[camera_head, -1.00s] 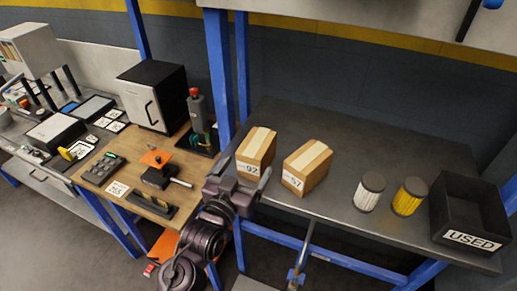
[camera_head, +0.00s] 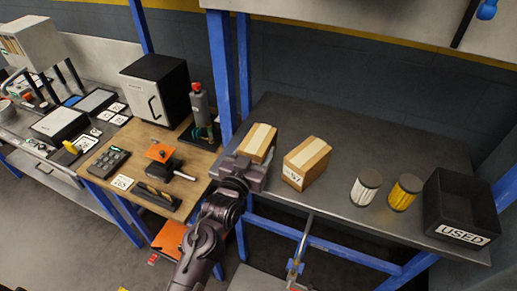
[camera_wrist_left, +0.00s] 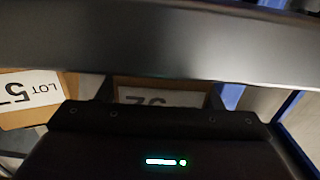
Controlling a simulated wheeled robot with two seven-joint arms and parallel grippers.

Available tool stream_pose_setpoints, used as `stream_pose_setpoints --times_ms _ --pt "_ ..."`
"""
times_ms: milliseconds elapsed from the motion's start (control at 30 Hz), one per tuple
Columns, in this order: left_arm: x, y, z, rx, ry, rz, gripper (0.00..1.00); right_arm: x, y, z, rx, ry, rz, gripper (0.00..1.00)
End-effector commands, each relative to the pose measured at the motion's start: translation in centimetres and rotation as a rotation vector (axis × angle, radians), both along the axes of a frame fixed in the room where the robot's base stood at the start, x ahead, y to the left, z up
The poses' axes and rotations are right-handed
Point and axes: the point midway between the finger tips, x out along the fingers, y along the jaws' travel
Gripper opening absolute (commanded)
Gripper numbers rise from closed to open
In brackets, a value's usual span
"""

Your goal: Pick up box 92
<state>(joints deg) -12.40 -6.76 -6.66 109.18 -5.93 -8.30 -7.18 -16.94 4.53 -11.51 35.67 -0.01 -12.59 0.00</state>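Box 92 (camera_head: 258,140) is a brown carton with pale tape across its top, on the dark bench near its left end. My left gripper (camera_head: 248,166) is at the box's near face and covers its label in the head view. The fingers look spread; whether they touch the box is hidden. In the left wrist view, part of box 92 (camera_wrist_left: 122,97) shows with its label upside down, behind the dark gripper body (camera_wrist_left: 160,140). My right gripper is not in view.
A similar box marked 57 (camera_head: 308,160) stands close to the right of box 92. Two filters, white (camera_head: 365,188) and yellow (camera_head: 404,192), and a black bin marked USED (camera_head: 462,205) stand further right. A blue post (camera_head: 220,70) rises at the left.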

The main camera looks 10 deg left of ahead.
Motion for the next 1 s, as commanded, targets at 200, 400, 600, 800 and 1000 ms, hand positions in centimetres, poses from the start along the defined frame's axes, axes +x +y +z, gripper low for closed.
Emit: stream_pose_setpoints --times_ms 200,400,600,800,1000 --pt "0.0 0.0 0.2 -0.001 -0.003 0.0 0.26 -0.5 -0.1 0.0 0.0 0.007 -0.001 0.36" --pt "0.0 0.0 0.2 -0.001 -0.003 0.0 0.26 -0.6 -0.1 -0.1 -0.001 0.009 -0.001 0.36" --pt "0.0 0.0 1.1 0.0 -0.006 0.0 0.26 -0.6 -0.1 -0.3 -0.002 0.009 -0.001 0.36" --pt "0.0 0.0 4.6 -0.001 -0.01 0.0 0.26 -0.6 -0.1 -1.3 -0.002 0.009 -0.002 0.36" --pt "0.0 0.0 10.5 -0.002 -0.014 0.0 0.26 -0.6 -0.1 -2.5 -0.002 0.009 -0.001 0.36"
